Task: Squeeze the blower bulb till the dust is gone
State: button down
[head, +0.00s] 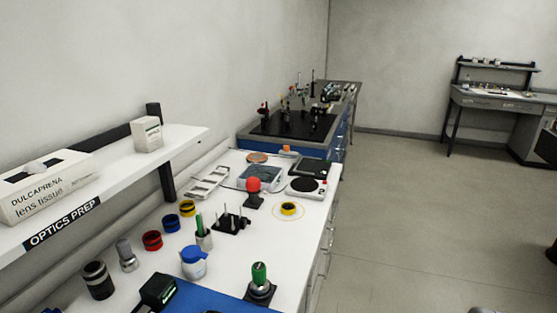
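A red rounded bulb (253,184) stands upright on a small black base on the white bench (300,240), near the middle of the view; it looks like the blower bulb. To its right, a small yellow and black ring-shaped piece (288,209) sits inside a thin yellow circle on the bench top. Dust is too small to make out from here. My gripper is not in view, and nothing is seen touching the bulb.
Close around the bulb are a black post holder (231,221), a balance-like device (259,178) and a round dark plate (305,185). Nearer are a blue-lidded jar (193,263) and a green-topped item (259,275). A shelf (130,170) overhangs the left.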

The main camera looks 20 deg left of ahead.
aim_at(252, 185)
jog(key=i, duration=2.2)
jog(key=u, duration=4.6)
